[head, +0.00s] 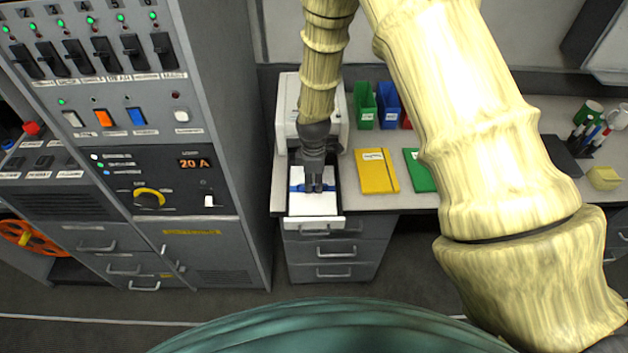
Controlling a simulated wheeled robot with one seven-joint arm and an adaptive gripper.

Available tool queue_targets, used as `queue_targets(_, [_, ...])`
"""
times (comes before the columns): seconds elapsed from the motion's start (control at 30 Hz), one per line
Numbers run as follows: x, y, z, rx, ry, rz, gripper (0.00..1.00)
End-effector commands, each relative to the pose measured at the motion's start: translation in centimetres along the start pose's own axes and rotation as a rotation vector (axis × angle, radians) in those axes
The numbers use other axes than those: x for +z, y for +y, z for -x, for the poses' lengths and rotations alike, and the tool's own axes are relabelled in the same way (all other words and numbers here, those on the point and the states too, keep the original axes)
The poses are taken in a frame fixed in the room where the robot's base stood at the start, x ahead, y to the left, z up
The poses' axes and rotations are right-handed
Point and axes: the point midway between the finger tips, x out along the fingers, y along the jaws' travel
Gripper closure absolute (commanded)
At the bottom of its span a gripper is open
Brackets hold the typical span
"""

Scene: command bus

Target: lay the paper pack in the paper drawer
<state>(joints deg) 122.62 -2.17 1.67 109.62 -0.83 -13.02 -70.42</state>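The paper pack (313,206) is white with a blue band and lies flat within the drawer's outline. I cannot tell whether it rests on the drawer's bottom. My gripper (319,188) points down over the pack, at the blue band. Its dark fingers cover part of the band. Whether they are apart or closed on the pack is too small to tell.
A white printer (286,108) stands on the desk behind the drawer. A yellow notebook (376,172) and a green one (417,168) lie to the right. A tall grey switch cabinet (225,130) stands close on the left.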

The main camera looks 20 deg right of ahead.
Motion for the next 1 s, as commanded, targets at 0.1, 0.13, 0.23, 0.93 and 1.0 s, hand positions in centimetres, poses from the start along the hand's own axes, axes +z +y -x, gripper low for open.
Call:
queue_targets(0.1, [0.0,0.0,0.3,0.001,0.000,0.000,0.70])
queue_targets(0.13, [0.0,0.0,0.5,0.001,0.000,0.000,0.70])
queue_targets(0.23, [0.0,0.1,1.4,0.002,0.001,0.000,0.70])
queue_targets(0.93, [0.0,0.1,11.1,0.001,0.001,0.000,0.70])
queue_targets(1.0, [0.0,0.1,11.5,0.001,0.001,-0.001,0.70])
